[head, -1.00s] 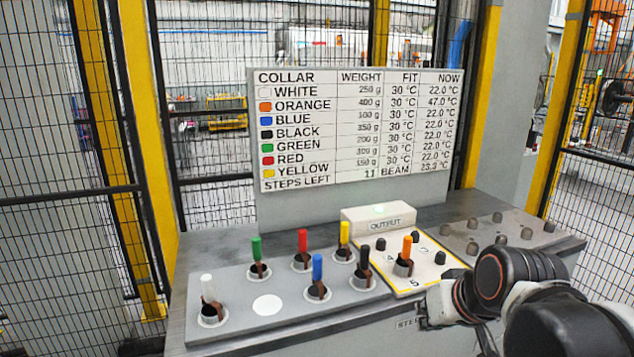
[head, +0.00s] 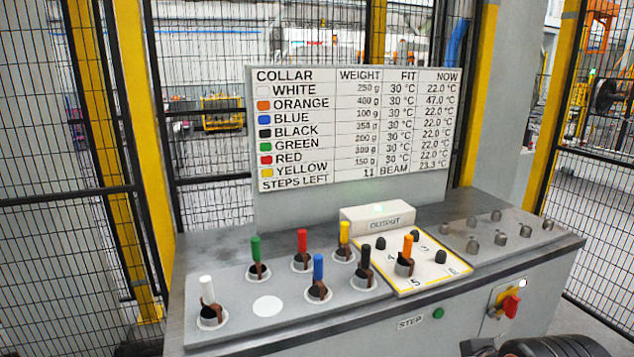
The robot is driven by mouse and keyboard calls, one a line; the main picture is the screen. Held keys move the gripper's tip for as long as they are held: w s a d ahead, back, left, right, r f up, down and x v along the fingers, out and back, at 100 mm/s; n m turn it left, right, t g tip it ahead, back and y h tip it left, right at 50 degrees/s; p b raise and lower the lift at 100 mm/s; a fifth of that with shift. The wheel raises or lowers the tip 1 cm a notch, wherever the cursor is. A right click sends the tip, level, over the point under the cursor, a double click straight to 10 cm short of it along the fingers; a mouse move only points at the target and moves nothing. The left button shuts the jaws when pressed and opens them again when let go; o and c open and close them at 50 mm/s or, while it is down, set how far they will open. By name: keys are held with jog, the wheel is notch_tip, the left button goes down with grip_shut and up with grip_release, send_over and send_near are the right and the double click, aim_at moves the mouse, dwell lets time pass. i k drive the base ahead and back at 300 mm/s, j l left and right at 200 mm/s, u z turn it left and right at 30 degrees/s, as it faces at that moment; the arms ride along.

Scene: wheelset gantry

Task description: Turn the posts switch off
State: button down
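A rotary switch with a red handle (head: 510,306) on a yellow backing sits on the front face of the console, at the right. Its handle looks tilted, and I cannot read any label for it. A small pale lamp (head: 522,283) is at the upper right of the switch plate. Several short grey posts (head: 500,239) stand on the plate at the right of the console top. Only part of my arm shows, dark, at the bottom right edge, below the switch. My gripper's fingers are not in view.
The console top (head: 460,208) holds collars with coloured handles, such as the white one (head: 207,290) and the orange one (head: 407,245) on a yellow-edged plate (head: 440,270). A green STEP button (head: 438,313) is left of the switch. A table board (head: 350,130) and mesh fencing stand behind.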

aim_at(510, 304)
jog(key=z, duration=0.95)
jog(key=i+l, duration=0.15)
jog(key=l, duration=0.2)
jog(key=i+l+z, duration=0.1)
jog(key=l, duration=0.25)
jog(key=i+l, duration=0.2)
jog(key=l, duration=0.15)
